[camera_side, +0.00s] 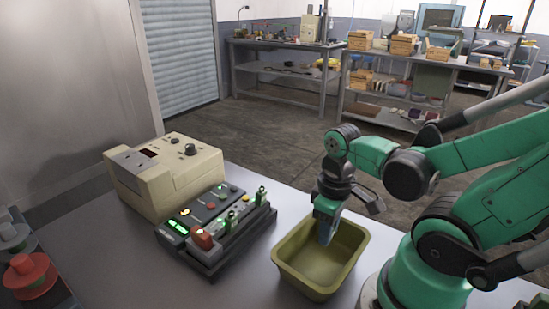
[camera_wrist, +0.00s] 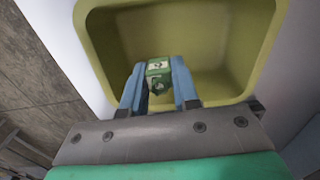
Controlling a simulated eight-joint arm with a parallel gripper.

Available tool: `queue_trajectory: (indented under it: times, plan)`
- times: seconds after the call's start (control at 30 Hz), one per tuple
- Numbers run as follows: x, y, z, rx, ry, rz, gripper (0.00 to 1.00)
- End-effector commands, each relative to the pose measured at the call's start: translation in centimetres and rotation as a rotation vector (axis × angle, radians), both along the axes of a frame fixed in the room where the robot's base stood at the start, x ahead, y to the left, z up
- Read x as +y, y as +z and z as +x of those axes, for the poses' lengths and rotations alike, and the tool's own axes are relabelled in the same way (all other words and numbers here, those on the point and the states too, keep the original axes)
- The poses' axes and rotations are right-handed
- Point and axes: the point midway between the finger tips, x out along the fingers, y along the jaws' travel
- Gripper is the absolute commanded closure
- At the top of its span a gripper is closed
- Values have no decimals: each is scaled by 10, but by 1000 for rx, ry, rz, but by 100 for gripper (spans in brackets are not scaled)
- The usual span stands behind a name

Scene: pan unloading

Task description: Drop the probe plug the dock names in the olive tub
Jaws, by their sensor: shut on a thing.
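My gripper (camera_side: 327,230) is over the olive tub (camera_side: 290,283), its fingers pointing down at the opening. In the wrist view my gripper (camera_wrist: 160,85) is shut on a green probe plug (camera_wrist: 158,69) with a pale marked face, held between the two blue fingers. The olive tub fills the wrist view behind it (camera_wrist: 225,60), and its visible floor is bare. The dock (camera_side: 215,230) stands left of the tub. It carries a red plug (camera_side: 201,238), a few green upright parts and lit green displays. The display text is too small to read.
A beige instrument box (camera_side: 165,175) stands behind the dock. Red and grey round parts (camera_side: 30,275) lie at the left edge. Bare grey table shows between the dock and the tub and in front of the dock. Shelves and benches are far behind.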

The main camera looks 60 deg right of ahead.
Motion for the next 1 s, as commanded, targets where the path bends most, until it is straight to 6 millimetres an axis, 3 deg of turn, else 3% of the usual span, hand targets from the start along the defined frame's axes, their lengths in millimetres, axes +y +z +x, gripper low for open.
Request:
queue_trajectory:
  times: [0.03, 0.07, 0.2, 0.63, 1.0]
  plan:
    - [0, 0, 0, 0, 0, 0, 100]
    - [0, 0, 0, 0, 0, 0, 72]
    - [0, 0, 0, 0, 0, 0, 38]
    - [0, 4, 0, 0, 0, 0, 38]
    - [0, 37, 0, 0, 0, 0, 38]
